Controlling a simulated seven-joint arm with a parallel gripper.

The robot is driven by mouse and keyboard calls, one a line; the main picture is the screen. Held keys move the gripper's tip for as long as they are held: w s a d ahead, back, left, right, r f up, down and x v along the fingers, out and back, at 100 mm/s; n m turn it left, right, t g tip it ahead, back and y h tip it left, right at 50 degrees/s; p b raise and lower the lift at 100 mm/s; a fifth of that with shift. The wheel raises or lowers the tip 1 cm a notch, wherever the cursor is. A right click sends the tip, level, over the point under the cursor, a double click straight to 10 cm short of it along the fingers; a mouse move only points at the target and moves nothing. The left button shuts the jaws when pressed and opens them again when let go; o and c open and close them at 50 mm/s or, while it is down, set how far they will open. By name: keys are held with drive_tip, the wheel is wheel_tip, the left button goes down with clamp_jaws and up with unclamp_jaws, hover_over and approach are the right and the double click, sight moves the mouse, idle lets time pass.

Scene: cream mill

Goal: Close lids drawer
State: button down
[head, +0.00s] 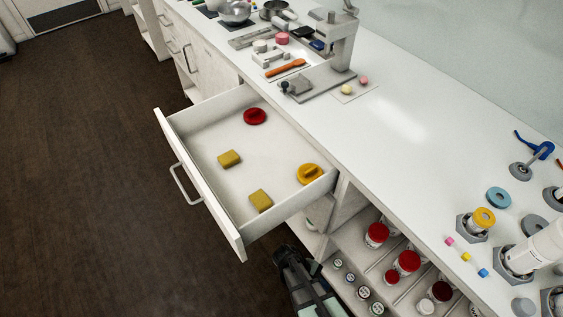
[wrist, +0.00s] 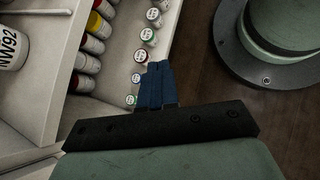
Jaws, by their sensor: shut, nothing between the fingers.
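The lids drawer (head: 179,152) stands pulled out from the white counter in the head view. A bar handle (head: 181,184) is on its front panel. Inside lie a red round lid (head: 255,116), an orange-yellow round lid (head: 310,173) and two yellow blocks, one farther back (head: 229,158) and one nearer (head: 260,200). My gripper (wrist: 160,66) shows in the wrist view with its blue fingers together and nothing between them. It is in front of the open shelves; the drawer is not clearly visible in that view. Part of my dark arm shows below the drawer's right side in the head view.
Open shelves right of the drawer hold red-lidded jars (head: 408,262) and small bottles (head: 363,292); bottles also line the shelf in the wrist view (wrist: 141,56). The countertop (head: 420,140) carries a press (head: 332,45) and small parts. Dark floor left of the drawer is clear.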

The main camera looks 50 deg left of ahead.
drive_tip(key=s+a+r+n+t+y, duration=0.2)
drive_tip(key=s+a+r+n, duration=0.25)
drive_tip(key=s+a, duration=0.65)
drive_tip(key=s+a+r+n+t+y, duration=0.35)
drive_tip(key=s+a+r, duration=0.25)
drive_tip(key=s+a, duration=0.45)
drive_tip(key=s+a+r+n+g+y, duration=0.1)
drive_tip(key=s+a+r+n, duration=0.1)
drive_tip(key=s+a+r, duration=0.7)
drive_tip(key=s+a+r+n+g+y, duration=0.15)
drive_tip(key=a+r, duration=0.25)
drive_tip(key=r, duration=0.9)
drive_tip(key=s+a+r+n, duration=0.3)
drive_tip(key=s+a+r, duration=0.35)
drive_tip(key=r, duration=0.45)
drive_tip(key=w+r+x, duration=0.1)
drive_tip(key=w+x, duration=0.1)
drive_tip(key=x, duration=1.1)
drive_tip(key=shift+a+r, duration=0.35)
drive_tip(key=shift+r, duration=0.05)
drive_tip(key=shift+w, duration=0.1)
drive_tip(key=w, duration=3.4)
